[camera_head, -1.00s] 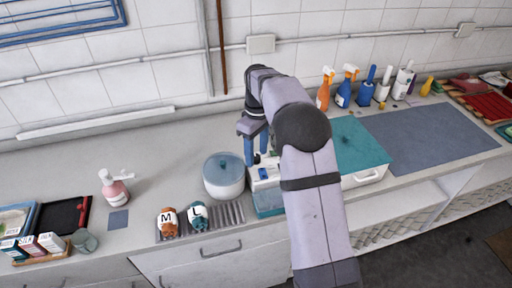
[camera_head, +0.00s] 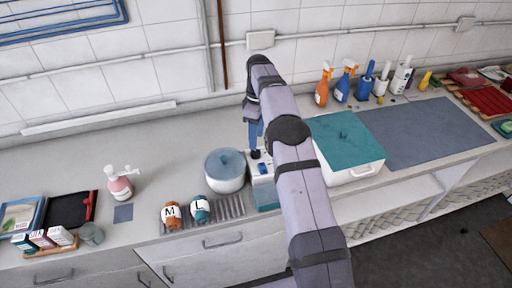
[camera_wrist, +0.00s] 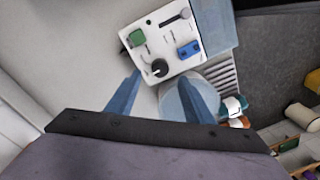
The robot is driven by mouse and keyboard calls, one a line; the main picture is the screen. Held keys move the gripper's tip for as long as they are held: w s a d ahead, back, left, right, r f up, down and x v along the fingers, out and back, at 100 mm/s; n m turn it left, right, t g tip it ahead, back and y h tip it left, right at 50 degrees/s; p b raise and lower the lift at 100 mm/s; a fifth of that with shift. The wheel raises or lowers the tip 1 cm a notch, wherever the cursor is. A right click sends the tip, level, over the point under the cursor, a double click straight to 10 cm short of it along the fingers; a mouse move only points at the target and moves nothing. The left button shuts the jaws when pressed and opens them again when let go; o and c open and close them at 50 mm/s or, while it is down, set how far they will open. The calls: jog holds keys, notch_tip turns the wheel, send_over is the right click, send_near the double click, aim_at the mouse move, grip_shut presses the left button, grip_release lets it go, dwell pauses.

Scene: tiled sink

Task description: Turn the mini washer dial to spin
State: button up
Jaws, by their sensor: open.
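The mini washer has a white tub with a blue-grey lid (camera_head: 225,163) and a white control panel (camera_head: 264,168) beside it. In the wrist view the panel (camera_wrist: 165,28) carries a round black dial (camera_wrist: 158,68) near its lower edge, a green knob (camera_wrist: 137,38), a blue switch (camera_wrist: 188,50) and a dark lever (camera_wrist: 180,16). My gripper (camera_wrist: 161,82) is open, its blue fingers apart on either side of the dial in the picture. I see no contact with the dial. In the head view my gripper (camera_head: 256,150) is above the panel, partly hidden by my arm.
Bottles marked M (camera_head: 172,215) and L (camera_head: 201,209) stand on a ribbed rack (camera_head: 230,207) in front of the tub. A white box with a teal lid (camera_head: 345,140) stands to the right. Spray bottles (camera_head: 322,88) stand behind it.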

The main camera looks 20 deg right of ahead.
aim_at(256, 152)
jog(key=shift+s+a+f+p, duration=0.1)
jog(key=shift+f+p, duration=0.6)
jog(key=shift+f, duration=0.85)
jog(key=shift+s+f+p, duration=0.1)
jog(key=shift+f+p, duration=0.55)
jog(key=shift+f, duration=0.85)
jog(key=c, duration=1)
